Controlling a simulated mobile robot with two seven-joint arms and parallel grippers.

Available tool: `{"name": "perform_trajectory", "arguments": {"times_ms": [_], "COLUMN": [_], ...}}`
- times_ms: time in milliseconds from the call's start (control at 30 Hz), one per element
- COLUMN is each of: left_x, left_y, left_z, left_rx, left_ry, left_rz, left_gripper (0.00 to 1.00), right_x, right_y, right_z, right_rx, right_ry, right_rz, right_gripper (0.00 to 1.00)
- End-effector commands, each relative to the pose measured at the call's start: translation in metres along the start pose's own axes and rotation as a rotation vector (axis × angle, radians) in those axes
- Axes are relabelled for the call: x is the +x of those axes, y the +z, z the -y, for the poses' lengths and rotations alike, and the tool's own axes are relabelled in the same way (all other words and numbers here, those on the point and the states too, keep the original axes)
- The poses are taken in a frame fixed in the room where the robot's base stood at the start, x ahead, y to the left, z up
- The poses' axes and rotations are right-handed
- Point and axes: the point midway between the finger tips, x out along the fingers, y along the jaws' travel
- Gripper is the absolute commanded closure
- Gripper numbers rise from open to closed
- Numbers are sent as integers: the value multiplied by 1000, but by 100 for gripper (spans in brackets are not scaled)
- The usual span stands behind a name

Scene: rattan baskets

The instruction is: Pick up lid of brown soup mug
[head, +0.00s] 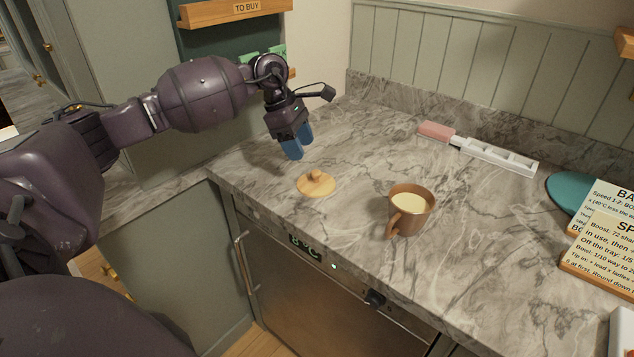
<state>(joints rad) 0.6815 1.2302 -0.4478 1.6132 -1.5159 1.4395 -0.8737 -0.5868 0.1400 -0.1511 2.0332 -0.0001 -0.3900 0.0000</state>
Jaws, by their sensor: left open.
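The lid (316,186) is a light wooden disc with a small knob on top. It lies flat on the marble counter, to the left of the brown mug and apart from it. The brown soup mug (411,210) stands upright and uncovered, with pale cream contents showing and its handle toward the front left. My left gripper (297,149) has blue fingers pointing down. It is open and empty, above the counter, a little behind and to the left of the lid. My right gripper is not in view.
A teal round item (570,192) and wooden-backed text cards (603,240) are at the right. The counter's front edge runs close before the lid. Counter (370,150) behind the mug is clear.

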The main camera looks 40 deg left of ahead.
Motion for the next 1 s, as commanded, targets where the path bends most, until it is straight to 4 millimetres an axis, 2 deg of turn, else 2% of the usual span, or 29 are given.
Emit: {"name": "perform_trajectory", "arguments": {"times_ms": [100, 367, 633, 967, 1000], "left_x": [19, 40, 75, 81, 81], "left_y": [0, 1, 2, 2, 2], "left_z": [0, -3, -8, -8, -8], "left_rx": [-1, -1, -2, -1, -1], "left_ry": [-3, -1, -1, 1, 0], "left_rz": [1, 3, 2, 2, 2], "left_gripper": [44, 44, 44, 44, 47], "right_x": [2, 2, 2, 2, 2], "right_y": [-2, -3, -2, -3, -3], "right_z": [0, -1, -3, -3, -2], "right_rx": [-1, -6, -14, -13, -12], "right_ry": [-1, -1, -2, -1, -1], "right_rz": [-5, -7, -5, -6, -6], "right_gripper": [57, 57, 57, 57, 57]}}
